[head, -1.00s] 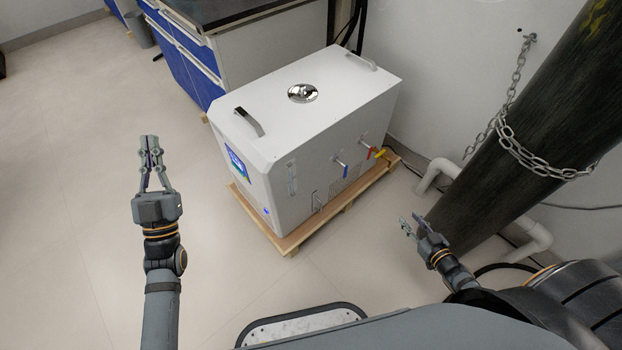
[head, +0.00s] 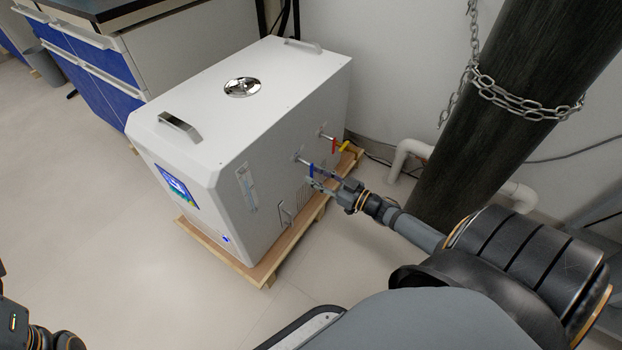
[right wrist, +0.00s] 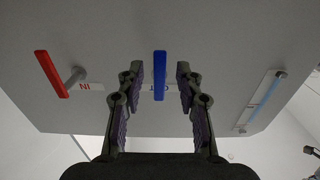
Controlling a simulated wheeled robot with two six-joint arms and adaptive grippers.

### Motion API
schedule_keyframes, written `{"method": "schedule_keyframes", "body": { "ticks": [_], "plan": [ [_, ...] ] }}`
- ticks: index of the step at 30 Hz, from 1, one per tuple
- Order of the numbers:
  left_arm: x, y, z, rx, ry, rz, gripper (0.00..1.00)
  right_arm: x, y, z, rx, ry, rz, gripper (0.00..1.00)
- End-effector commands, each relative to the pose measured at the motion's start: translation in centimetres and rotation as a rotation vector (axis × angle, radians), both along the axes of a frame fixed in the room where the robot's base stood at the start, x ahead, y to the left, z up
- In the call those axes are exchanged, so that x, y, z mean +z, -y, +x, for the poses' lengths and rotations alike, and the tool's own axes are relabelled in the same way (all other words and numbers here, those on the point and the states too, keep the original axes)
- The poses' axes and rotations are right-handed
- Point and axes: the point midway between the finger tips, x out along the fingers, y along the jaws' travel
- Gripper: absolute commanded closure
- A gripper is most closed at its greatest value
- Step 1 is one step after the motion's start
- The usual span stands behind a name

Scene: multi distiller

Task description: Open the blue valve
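The blue valve (head: 311,170) is a small blue lever on a metal stub on the right side of the white distiller (head: 245,100). In the right wrist view the blue lever (right wrist: 159,75) stands lengthwise between the two fingers, with a gap on each side. My right gripper (head: 318,180) is open just in front of and slightly below the lever in the head view. In the right wrist view its fingers (right wrist: 159,88) flank the lever. Only part of my left arm (head: 35,335) shows at the lower left; its fingers are out of view.
The distiller stands on a wooden pallet (head: 262,275). A dark chained cylinder (head: 500,120) and white pipe (head: 405,150) are right.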

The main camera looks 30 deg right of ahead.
Motion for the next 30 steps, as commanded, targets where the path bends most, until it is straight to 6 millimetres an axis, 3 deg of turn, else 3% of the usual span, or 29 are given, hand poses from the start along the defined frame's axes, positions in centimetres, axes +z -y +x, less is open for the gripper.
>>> {"method": "schedule_keyframes", "body": {
  "ticks": [6, 14, 22, 30],
  "plan": [
    [-1.2, 0.1, 0.1, 0.008, 0.0, 0.004, 1.0, -0.1, -0.8, 2.0, 0.0, 0.0, 0.0, 0.64],
    [-1.2, 0.1, 0.1, 0.009, -0.001, 0.005, 1.0, 0.0, -0.9, 2.2, 0.0, -0.001, 0.0, 0.64],
    [-1.1, 0.1, 0.1, 0.009, -0.001, 0.002, 1.0, 0.0, -0.9, 2.1, 0.0, -0.002, -0.001, 0.99],
    [-1.1, 0.0, 0.1, 0.009, -0.001, 0.001, 1.0, 0.0, -0.9, 2.1, 0.0, 0.0, -0.004, 1.0]
  ]
}}
